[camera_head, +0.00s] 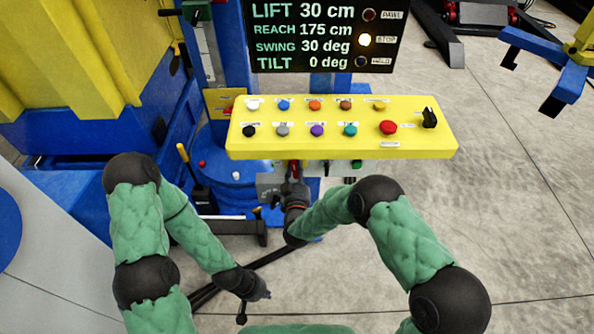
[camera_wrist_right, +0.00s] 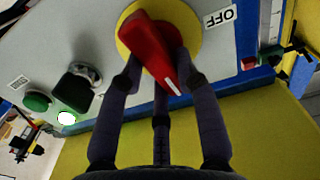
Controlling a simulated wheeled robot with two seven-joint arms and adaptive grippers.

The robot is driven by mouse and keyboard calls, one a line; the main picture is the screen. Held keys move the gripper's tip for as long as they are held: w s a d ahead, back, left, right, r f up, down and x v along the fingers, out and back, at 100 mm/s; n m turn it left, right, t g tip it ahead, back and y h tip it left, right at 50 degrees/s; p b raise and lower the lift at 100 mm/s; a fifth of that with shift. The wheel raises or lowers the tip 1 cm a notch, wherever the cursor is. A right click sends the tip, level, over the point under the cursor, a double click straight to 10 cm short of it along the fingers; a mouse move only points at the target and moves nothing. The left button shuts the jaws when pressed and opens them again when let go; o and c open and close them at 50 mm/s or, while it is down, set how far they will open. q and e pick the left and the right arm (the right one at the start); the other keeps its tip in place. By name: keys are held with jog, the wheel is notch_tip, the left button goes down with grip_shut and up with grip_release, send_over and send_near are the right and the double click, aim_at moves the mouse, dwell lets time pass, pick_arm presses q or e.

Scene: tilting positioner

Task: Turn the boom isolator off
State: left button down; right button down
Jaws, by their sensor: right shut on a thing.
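The isolator is a red rotary handle (camera_wrist_right: 150,45) on a yellow disc (camera_wrist_right: 197,30), set in a grey panel (camera_wrist_right: 70,30), in the right wrist view. A white tip mark on the handle points down and slightly right; the OFF label (camera_wrist_right: 219,18) is to the upper right of the disc. My right gripper (camera_wrist_right: 160,75) is shut on the handle, with fingers on both sides of it. In the head view my right gripper (camera_head: 294,185) is below the yellow console, where the handle is hard to make out. My left gripper (camera_head: 256,292) hangs low, away from the panel; its fingers are unclear.
A yellow console (camera_head: 340,145) with several coloured buttons overhangs my right gripper. Above it a display (camera_head: 320,40) reads lift 30 cm, tilt 0 deg; the STOP lamp (camera_head: 364,40) glows. A black knob (camera_wrist_right: 76,98), a green button (camera_wrist_right: 37,101) and a lit lamp (camera_wrist_right: 66,118) sit left of the handle.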

jog(key=n, duration=0.4)
jog(key=shift+a, duration=0.25)
jog(key=n, duration=0.4)
jog(key=shift+a, duration=0.2)
jog(key=n, duration=0.4)
jog(key=shift+a+f+n, duration=0.2)
jog(key=shift+n, duration=0.1)
jog(key=shift+a+f+n+p, duration=0.1)
jog(key=shift+n+p, duration=0.1)
jog(key=shift+n, duration=0.75)
jog(key=shift+a+f+n+p, duration=0.1)
jog(key=shift+n+p, duration=0.1)
jog(key=shift+n, duration=0.75)
jog(key=c, duration=0.9)
grip_release()
